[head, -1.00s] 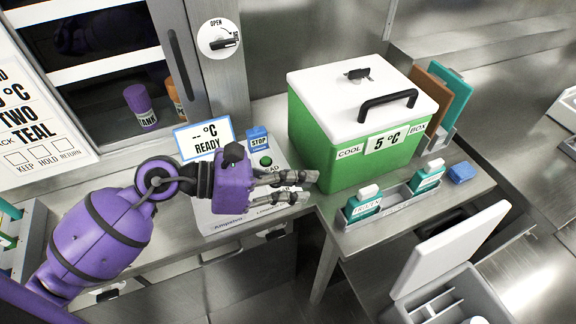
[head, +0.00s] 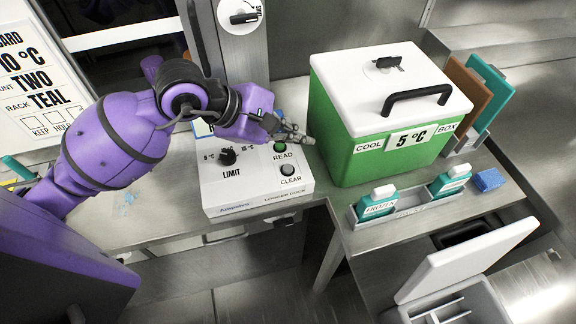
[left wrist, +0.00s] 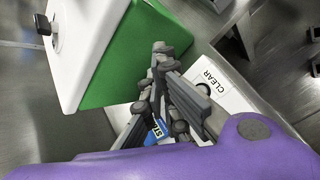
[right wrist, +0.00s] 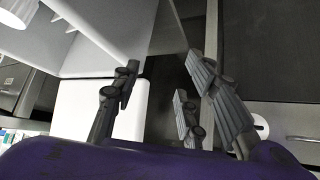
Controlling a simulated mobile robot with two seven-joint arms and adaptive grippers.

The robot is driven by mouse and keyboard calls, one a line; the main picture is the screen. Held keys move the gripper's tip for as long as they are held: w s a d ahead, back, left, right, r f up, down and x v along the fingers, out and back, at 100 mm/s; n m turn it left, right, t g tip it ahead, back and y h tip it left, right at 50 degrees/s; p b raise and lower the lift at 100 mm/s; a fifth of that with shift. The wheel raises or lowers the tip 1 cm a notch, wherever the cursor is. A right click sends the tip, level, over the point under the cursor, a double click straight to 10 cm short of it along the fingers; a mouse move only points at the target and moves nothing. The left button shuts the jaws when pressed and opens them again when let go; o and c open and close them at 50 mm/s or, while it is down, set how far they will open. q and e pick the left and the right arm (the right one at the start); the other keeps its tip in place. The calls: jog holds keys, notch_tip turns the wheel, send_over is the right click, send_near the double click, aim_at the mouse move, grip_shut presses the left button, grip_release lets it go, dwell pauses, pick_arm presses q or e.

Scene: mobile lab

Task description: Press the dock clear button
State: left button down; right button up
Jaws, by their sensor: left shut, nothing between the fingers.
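The white dock box (head: 250,190) stands on the counter with a LIMIT knob (head: 227,156), a green READ button (head: 280,147) and a grey CLEAR button (head: 288,170). In the head view the CLEAR button is in plain sight. My left gripper (head: 302,137) is shut and empty, above the back right of the dock, with its fingertips towards the green box. In the left wrist view its fingers (left wrist: 162,58) partly cover the dock, and the CLEAR label (left wrist: 212,80) shows beside them. My right gripper (right wrist: 160,80) shows only in the right wrist view, open and empty.
A green cool box (head: 350,155) with a white lid stands close right of my left fingertips. A tray (head: 405,208) with teal bottles and a blue block (head: 488,180) lie further right. An open white container (head: 450,310) is below.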

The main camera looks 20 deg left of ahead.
pick_arm(q)
jog(key=b, duration=0.4)
send_over(288, 169)
jog(key=d, duration=0.1)
jog(key=f, duration=0.5)
jog(key=s+f, duration=0.1)
jog(key=f, duration=0.2)
jog(key=shift+d, duration=0.15)
jog(key=shift+w+f+b, duration=0.1)
jog(key=shift+f+b, duration=0.2)
jog(key=shift+r, duration=0.1)
pick_arm(e)
jog(key=f, duration=0.2)
jog(key=s+f, duration=0.1)
jog(key=f, duration=0.1)
jog(key=shift+s+f, duration=0.1)
jog(key=shift+f, duration=0.25)
jog(key=shift+s+f+g, duration=0.3)
jog(key=shift+s, duration=0.05)
jog(key=shift+w+r, duration=0.15)
pick_arm(q)
jog(key=shift+f+b, duration=0.35)
jog(key=shift+f, duration=0.1)
pick_arm(e)
jog(key=shift+s+f, duration=0.4)
jog(key=shift+f, duration=0.2)
